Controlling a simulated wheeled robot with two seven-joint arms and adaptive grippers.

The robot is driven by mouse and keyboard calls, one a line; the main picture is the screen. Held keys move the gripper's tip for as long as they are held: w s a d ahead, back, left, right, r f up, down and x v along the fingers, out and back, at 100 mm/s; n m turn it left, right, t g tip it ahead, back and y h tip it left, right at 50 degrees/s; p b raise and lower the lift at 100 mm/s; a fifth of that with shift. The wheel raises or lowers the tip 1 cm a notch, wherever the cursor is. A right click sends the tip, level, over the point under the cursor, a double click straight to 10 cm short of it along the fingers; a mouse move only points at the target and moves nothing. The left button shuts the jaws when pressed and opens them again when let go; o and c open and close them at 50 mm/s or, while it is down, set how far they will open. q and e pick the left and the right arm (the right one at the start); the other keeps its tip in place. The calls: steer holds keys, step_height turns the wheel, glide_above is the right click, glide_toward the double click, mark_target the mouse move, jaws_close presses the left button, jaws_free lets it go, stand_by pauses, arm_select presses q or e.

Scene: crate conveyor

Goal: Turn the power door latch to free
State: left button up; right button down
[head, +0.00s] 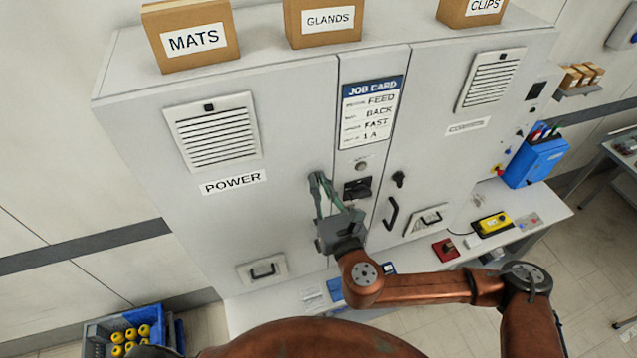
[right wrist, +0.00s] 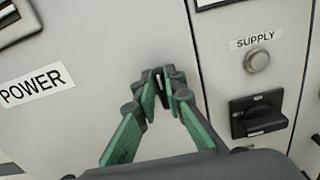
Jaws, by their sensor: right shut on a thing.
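The power door (head: 200,215) is the left, light grey cabinet door with a POWER label (head: 233,182); the label also shows in the right wrist view (right wrist: 36,88). My right gripper (head: 320,180) is at the right edge of this door, right of the label. In the right wrist view my right gripper (right wrist: 160,78) has its green fingers closed around a small dark piece, the power door latch (right wrist: 158,80). The fingers hide most of the latch, so its angle is hard to tell. My left gripper is not seen.
Right of the gripper are a black rotary switch (head: 358,188) and a SUPPLY button (right wrist: 257,60). The other door has a dark latch (head: 399,179) and handle (head: 391,213). Boxes (head: 190,35) stand on top. A bench (head: 560,210) with a yellow device (head: 492,224) runs below.

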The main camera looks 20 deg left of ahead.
steer(key=m, duration=0.3)
steer(key=shift+d+f+b, duration=0.15)
steer(key=shift+b, duration=0.2)
steer(key=shift+w+d+f+m+p, duration=0.1)
steer(key=shift+d+f+m+p, duration=0.1)
steer(key=shift+m, duration=2.15)
steer(key=shift+w+d+f+m+p, duration=0.1)
steer(key=shift+w+f+m, duration=0.05)
steer(key=shift+m, duration=2.25)
steer(key=shift+w+d+f+m+p, duration=0.1)
steer(key=shift+f+m+p, duration=0.1)
steer(key=shift+m, duration=2.15)
steer(key=c, duration=2)
jaws_free()
